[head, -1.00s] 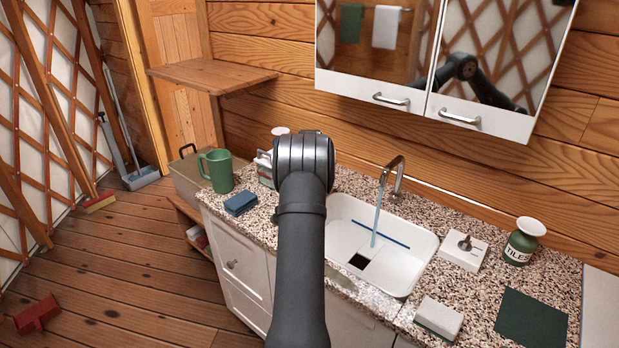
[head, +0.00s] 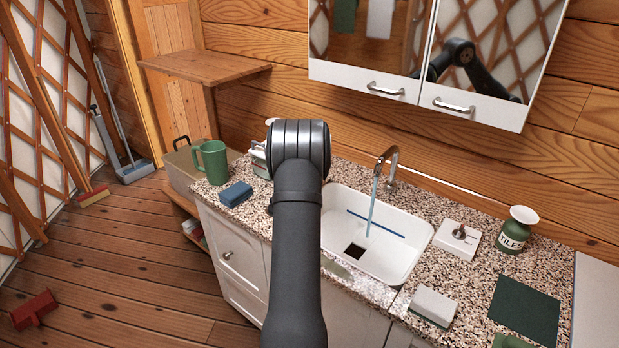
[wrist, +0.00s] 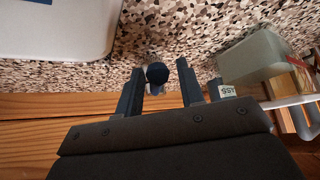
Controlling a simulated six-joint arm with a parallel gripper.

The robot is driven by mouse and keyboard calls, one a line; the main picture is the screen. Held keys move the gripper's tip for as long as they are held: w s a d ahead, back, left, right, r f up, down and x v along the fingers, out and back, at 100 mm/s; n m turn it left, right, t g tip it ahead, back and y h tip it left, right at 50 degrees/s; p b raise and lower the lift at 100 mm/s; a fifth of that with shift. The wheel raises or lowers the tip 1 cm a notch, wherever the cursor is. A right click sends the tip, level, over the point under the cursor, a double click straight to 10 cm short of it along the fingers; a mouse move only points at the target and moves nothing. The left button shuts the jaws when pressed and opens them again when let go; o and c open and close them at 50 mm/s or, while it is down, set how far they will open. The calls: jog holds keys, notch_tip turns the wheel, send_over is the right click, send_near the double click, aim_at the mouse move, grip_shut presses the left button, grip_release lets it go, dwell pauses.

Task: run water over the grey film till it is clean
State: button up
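A white sink (head: 417,257) is set in the speckled counter. A tap (head: 391,160) pours a thin blue stream of water (head: 371,205) into it, near the square dark drain. A blue strip (head: 375,224) lies across the basin. I cannot make out a grey film with certainty. My gripper (wrist: 160,78) is open over the counter beside the sink, whose corner shows in the wrist view (wrist: 104,30). A dark round knob (wrist: 157,73) shows between the fingers; I cannot tell whether they touch it. In the head view my arm hides the gripper.
A white block with a small lever (head: 458,239), a green-and-white bottle (head: 513,236), a sponge (head: 433,305) and a dark green mat (head: 524,310) are right of the sink. A green mug (head: 212,162) and blue sponge (head: 235,194) are left. A mirrored cabinet (head: 400,75) hangs above.

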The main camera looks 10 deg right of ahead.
jog(key=n, duration=0.1)
jog(key=n+t, duration=0.1)
jog(key=n, duration=0.2)
jog(key=shift+s+d+f, duration=0.15)
jog(key=shift+s+f, duration=0.15)
jog(key=shift+s, duration=0.05)
jog(key=n, duration=0.1)
jog(key=s+n+t, duration=0.1)
jog(key=n, duration=0.1)
jog(key=shift+d+f+n+t+h, duration=0.15)
jog(key=shift+n+t+h, duration=0.15)
jog(key=n, duration=0.2)
jog(key=s+n+t, duration=0.1)
jog(key=shift+s+n, duration=0.2)
jog(key=shift+n, duration=0.2)
jog(key=shift+s+n+t, duration=0.4)
jog(key=shift+s+n, duration=0.3)
jog(key=shift+n, duration=0.5)
jog(key=s+a+r+n+t+h, duration=0.1)
jog(key=s+a+r+n+t, duration=0.1)
jog(key=s+n, duration=0.35)
jog(key=s+a+r+n+t+h, duration=0.1)
jog(key=s+r+n+t, duration=0.1)
jog(key=s+n, duration=0.3)
jog(key=shift+m, duration=0.35)
jog(key=x, duration=1.6)
jog(key=shift+w+a+f, duration=0.1)
jog(key=shift+w+a, duration=0.1)
jog(key=shift+w, duration=0.05)
jog(key=shift+c, duration=0.4)
